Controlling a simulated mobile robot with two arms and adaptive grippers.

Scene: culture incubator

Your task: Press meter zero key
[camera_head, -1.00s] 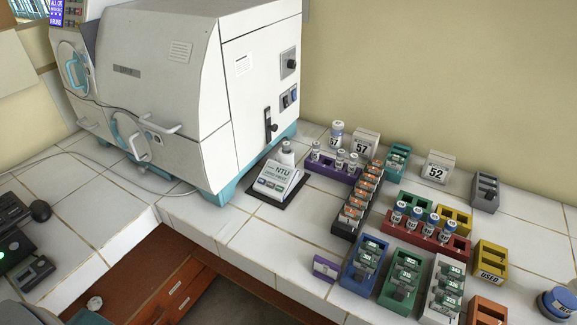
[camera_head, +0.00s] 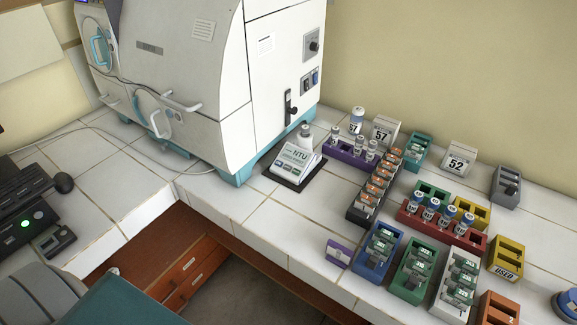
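The meter (camera_head: 297,163) is a small white unit marked NTU, standing on a dark base on the tiled bench, just right of the big white incubator. A row of small coloured keys (camera_head: 289,170) runs along its sloped front; the key labels are too small to read. Neither of my grippers shows in the head view.
The white incubator (camera_head: 190,80) rises left of the meter. A purple rack (camera_head: 352,155) and an orange-filled black rack (camera_head: 372,190) stand to its right, with several coloured racks beyond. Bare tiles (camera_head: 285,222) lie in front of the meter. A chair (camera_head: 130,303) is at bottom left.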

